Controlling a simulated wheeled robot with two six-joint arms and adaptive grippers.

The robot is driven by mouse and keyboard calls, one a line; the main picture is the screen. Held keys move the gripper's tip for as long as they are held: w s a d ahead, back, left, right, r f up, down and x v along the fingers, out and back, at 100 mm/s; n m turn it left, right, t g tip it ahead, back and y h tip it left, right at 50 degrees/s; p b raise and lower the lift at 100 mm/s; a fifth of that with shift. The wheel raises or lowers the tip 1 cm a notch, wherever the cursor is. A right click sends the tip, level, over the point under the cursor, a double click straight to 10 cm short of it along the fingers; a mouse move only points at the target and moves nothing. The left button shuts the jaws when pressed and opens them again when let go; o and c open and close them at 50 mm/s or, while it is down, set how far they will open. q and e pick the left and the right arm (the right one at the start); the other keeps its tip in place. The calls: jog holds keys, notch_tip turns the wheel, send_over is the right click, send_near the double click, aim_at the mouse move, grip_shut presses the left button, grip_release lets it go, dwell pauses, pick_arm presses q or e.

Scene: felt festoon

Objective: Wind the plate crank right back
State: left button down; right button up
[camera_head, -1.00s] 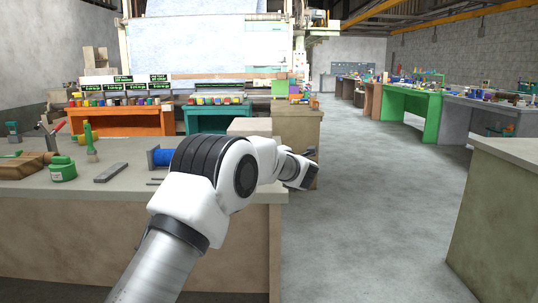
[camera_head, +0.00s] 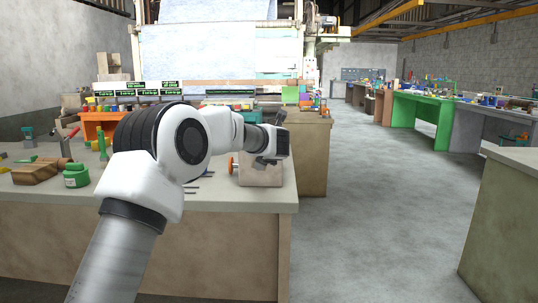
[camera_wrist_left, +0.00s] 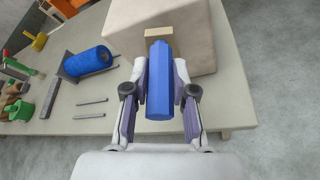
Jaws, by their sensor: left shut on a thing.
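In the left wrist view, my left gripper (camera_wrist_left: 160,85) is shut on a blue handle (camera_wrist_left: 159,105), with one finger on each side of it. The handle's far end meets a small tan piece (camera_wrist_left: 158,33) in front of a large beige block (camera_wrist_left: 190,25). In the head view, my left gripper (camera_head: 269,156) is at the top of the beige block (camera_head: 260,176), near the bench's right end. The handle is hidden there by the gripper and arm. The crank's mechanism cannot be made out. My right gripper is in neither view.
The grey bench (camera_head: 220,197) holds a green jar (camera_head: 76,176) and a wooden block (camera_head: 38,171). A blue spool (camera_wrist_left: 90,60) and two thin rods (camera_wrist_left: 92,102) lie left of the block in the wrist view. Open floor (camera_head: 375,210) lies to the right.

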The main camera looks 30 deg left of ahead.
pick_arm(q)
jog(key=shift+s+a+n+t+h+b, duration=0.4)
jog(key=shift+a+n+h, duration=0.3)
jog(key=shift+n, duration=0.3)
jog(key=c, duration=0.9)
grip_release()
jog(key=shift+s+a, duration=0.1)
jog(key=shift+c, duration=0.2)
jog(key=v, duration=1.2)
jog(key=shift+r, duration=0.1)
